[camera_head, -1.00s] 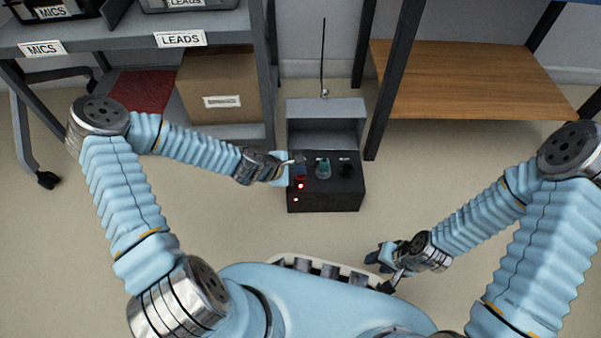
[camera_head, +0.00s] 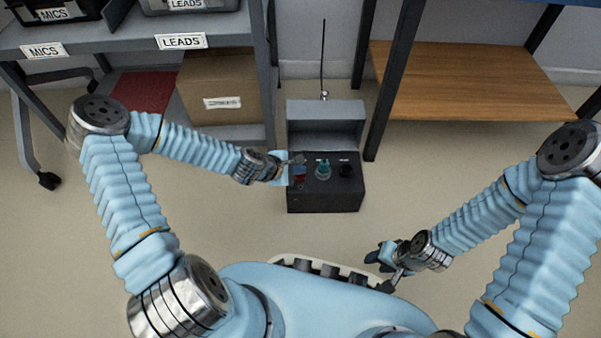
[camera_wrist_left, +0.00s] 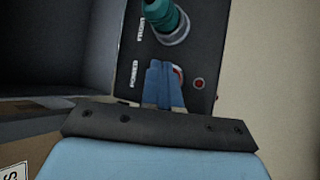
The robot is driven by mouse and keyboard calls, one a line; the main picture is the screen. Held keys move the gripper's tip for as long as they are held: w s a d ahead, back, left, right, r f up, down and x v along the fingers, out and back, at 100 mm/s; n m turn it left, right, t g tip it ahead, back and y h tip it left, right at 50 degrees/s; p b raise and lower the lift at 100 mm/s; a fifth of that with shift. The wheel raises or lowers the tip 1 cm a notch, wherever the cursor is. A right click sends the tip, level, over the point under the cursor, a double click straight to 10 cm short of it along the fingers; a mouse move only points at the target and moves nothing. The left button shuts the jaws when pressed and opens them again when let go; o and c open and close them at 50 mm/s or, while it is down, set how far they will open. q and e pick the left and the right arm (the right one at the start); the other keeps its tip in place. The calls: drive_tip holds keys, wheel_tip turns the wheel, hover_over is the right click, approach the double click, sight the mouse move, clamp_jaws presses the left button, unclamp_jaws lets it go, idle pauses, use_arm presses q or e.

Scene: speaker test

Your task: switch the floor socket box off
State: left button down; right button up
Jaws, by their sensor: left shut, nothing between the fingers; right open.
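The floor socket box (camera_head: 325,198) is black and stands on the floor with its grey lid (camera_head: 325,122) raised. A teal plug (camera_head: 323,170) sits in its top; the plug also shows in the left wrist view (camera_wrist_left: 168,20). My left gripper (camera_head: 297,164) is shut and empty at the top's left part. In the left wrist view its blue fingers (camera_wrist_left: 164,72) are over the red power switch (camera_wrist_left: 179,74) and partly hide it; contact is unclear. The small red lamp (camera_wrist_left: 199,84) beside it looks dark. My right gripper (camera_head: 381,270) is open and empty, low at right.
A grey shelf unit (camera_head: 225,38) with labelled bins and a cardboard box (camera_head: 215,85) stands at the left. A wooden shelf (camera_head: 470,80) on dark legs is at the right. A thin cable rises behind the box. The floor in front is clear.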

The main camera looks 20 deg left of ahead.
sight(298, 177)
use_arm(q)
wheel_tip(298, 177, up, 6)
drive_tip(key=p, duration=0.5)
idle(0.4)
